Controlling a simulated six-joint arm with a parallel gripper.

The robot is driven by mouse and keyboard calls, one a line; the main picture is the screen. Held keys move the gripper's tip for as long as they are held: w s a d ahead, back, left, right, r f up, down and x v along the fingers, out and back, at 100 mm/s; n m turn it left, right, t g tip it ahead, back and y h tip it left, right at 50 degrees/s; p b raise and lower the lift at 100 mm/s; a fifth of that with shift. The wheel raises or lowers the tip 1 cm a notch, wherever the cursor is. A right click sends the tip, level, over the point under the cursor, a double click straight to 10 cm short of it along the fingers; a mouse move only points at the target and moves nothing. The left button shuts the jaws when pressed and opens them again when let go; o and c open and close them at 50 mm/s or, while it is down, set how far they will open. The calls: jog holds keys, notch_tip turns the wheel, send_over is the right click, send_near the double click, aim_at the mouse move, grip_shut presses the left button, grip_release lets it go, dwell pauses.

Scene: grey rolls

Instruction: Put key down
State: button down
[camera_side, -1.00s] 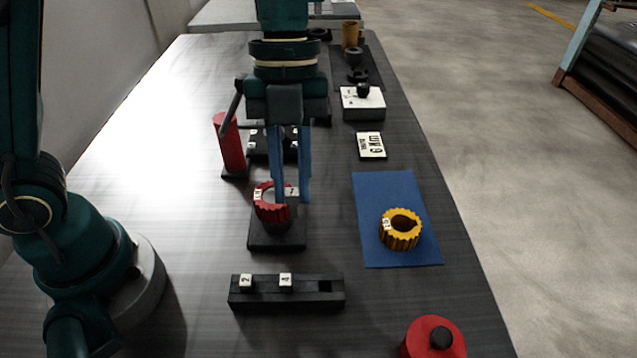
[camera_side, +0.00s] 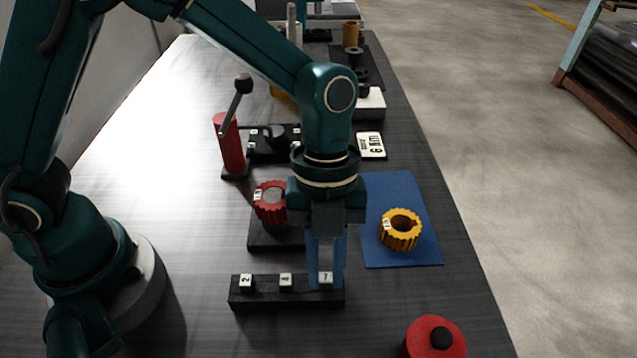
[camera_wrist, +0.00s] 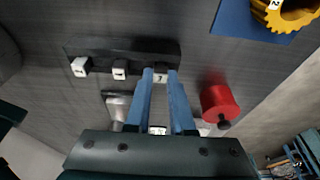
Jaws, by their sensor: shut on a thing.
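The key (camera_side: 326,279), a small white block marked 7, is at the right end of the black rack (camera_side: 262,297). It also shows at my fingertips in the wrist view (camera_wrist: 161,77). My gripper (camera_side: 326,280) points down with its blue fingers shut on the key. The key is at the place of the rack's right slot; whether it touches the slot bottom is hidden. Two other white keys, marked 2 (camera_side: 246,281) and 4 (camera_side: 286,280), sit in the rack to the left.
A red toothed ring (camera_side: 270,203) stands on a dark base behind the rack. A yellow toothed ring (camera_side: 401,231) lies on a blue mat (camera_side: 375,190) to the right. A red round thing with a black knob (camera_side: 432,338) is at front right.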

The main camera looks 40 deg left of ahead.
jog(key=shift+f, duration=0.1)
jog(key=c, duration=0.8)
grip_release()
jog(key=v, duration=1.2)
jog(key=shift+s+a+r+n+t+y, duration=0.1)
jog(key=shift+s+a+n+t+y, duration=0.25)
jog(key=shift+s+a+n+t, duration=2.05)
jog(key=shift+s+a+r+n+t+y, duration=0.15)
jog(key=shift+a+n+y, duration=0.25)
jog(key=shift+a+n, duration=4.25)
jog(key=shift+s+a+n+t+y, duration=0.5)
jog(key=shift+s+n+t, duration=0.75)
jog(key=shift+n, duration=5.2)
